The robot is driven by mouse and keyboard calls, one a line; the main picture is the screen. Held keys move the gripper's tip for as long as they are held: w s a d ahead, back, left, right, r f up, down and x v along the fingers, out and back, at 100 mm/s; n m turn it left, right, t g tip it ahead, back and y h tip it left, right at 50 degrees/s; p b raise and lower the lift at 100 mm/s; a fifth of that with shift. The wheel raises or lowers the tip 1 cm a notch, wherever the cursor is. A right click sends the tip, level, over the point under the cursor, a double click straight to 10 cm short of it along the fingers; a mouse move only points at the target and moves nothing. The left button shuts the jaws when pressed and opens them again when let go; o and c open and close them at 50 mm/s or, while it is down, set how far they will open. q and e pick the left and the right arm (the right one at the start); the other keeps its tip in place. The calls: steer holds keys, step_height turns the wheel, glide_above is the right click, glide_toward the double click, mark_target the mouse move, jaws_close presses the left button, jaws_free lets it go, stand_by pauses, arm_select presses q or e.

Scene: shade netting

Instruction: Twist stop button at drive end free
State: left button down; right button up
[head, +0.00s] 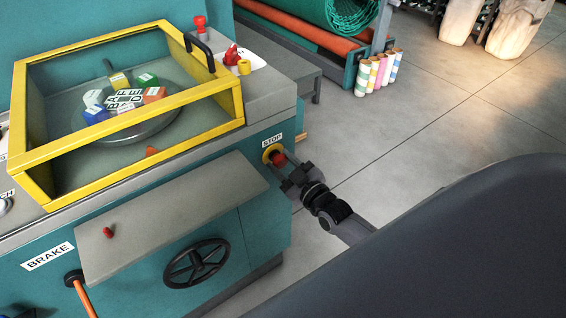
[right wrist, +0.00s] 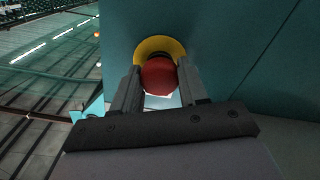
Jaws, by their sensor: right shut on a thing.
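The stop button (head: 278,159) is a red knob on a yellow ring, under a STOP label (head: 272,141) on the teal machine's end. In the right wrist view the red stop button (right wrist: 159,76) sits in front of its yellow ring (right wrist: 160,45). My right gripper (head: 282,167) reaches it from the lower right. Its two fingers (right wrist: 158,85) stand on either side of the red knob and are shut on it. My left gripper is not in view.
A yellow-framed clear guard (head: 120,145) covers a round dish of coloured blocks. A handwheel (head: 196,262) and an orange brake lever (head: 84,296) are on the machine's front. Colourful rolls (head: 377,72) stand at the back.

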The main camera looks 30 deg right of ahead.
mark_target(283, 164)
steer(key=shift+m, duration=0.5)
steer(key=o, duration=0.9)
steer(key=shift+o, duration=0.2)
steer(key=shift+s+d+r+p, duration=0.1)
steer(key=shift+s+p, duration=0.7)
steer(key=shift+s, duration=0.4)
steer(key=shift+s+d+p, duration=0.1)
steer(key=shift+s+p, duration=0.45)
steer(key=shift+s, duration=0.75)
steer(key=o, duration=0.6)
steer(key=shift+c, duration=0.2)
